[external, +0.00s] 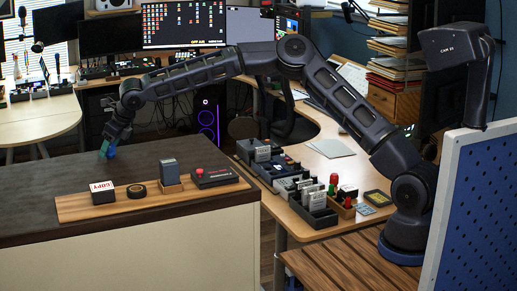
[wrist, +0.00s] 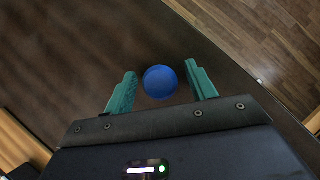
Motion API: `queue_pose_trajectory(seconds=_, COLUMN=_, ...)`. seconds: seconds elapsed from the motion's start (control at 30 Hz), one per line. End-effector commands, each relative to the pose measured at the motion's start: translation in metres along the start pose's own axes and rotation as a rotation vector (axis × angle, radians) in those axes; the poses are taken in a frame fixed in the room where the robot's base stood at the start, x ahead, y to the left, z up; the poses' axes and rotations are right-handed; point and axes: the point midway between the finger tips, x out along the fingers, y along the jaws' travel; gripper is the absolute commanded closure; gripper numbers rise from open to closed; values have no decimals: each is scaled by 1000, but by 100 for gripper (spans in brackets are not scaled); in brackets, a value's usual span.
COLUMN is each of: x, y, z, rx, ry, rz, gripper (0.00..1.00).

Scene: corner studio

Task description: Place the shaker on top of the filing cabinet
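A round blue object, seen from above in the wrist view (wrist: 160,83), is likely the shaker. It stands on the dark top of the cream-sided unit (external: 170,222). My gripper (wrist: 162,76) is open, with one teal finger on each side of the blue object and a narrow gap on both sides. In the external view my gripper (external: 107,148) points down at the far left part of the dark top, and the blue object (external: 111,153) is partly hidden by it. I cannot tell for sure which piece of furniture is the filing cabinet.
A desk (external: 305,212) with several small items stands right.

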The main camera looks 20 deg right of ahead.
Motion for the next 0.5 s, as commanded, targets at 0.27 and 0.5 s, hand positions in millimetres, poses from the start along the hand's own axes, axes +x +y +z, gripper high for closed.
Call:
queue_pose_trajectory(seconds=0.27, x=-6, y=0, z=2, rx=0, ry=-1, rz=0, gripper=44)
queue_pose_trajectory(seconds=0.5, x=-42, y=-1, z=2, rx=0, ry=-2, rz=-2, gripper=44)
